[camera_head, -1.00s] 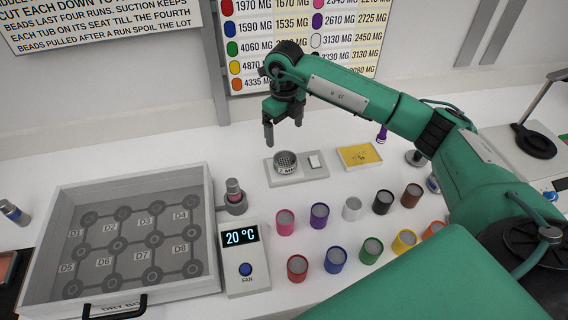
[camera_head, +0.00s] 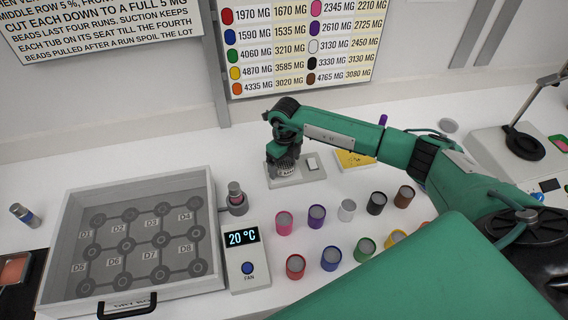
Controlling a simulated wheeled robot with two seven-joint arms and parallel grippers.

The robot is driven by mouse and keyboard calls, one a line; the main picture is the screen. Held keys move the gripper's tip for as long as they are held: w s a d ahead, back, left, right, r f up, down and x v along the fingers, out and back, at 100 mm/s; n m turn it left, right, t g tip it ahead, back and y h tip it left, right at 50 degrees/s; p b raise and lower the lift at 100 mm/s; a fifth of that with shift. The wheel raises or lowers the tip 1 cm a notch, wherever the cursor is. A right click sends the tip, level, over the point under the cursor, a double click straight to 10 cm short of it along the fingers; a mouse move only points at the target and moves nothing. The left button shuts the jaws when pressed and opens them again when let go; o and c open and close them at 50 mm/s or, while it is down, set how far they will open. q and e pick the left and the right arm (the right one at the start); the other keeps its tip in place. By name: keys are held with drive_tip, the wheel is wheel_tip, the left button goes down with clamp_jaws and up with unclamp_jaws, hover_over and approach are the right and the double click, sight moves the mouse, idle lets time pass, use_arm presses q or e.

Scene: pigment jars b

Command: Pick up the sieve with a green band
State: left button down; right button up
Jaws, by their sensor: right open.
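My right gripper (camera_head: 284,156) reaches down over a round grey mesh-topped cup (camera_head: 286,169) on a small scale (camera_head: 312,172) at the back middle. The gripper is open, with its fingers around or just above the cup's rim. The gripper hides much of the cup, and I cannot tell whether the fingers touch it. No green band can be made out on the cup. My left gripper is not in view.
Several coloured jars, including a green one (camera_head: 364,250), stand in front of the scale. A yellow tray (camera_head: 352,160) lies right of it. A grey dry box (camera_head: 56,243) and a temperature unit (camera_head: 247,258) are at left. A capped cylinder (camera_head: 235,193) stands left of the scale.

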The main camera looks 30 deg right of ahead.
sight(285, 168)
drive_tip(key=shift+f, duration=0.1)
drive_tip(key=c, duration=1.1)
drive_tip(key=shift+r, duration=0.2)
wheel_tip(285, 168, up, 20)
drive_tip(key=b, duration=0.6)
drive_tip(key=shift+f, duration=0.15)
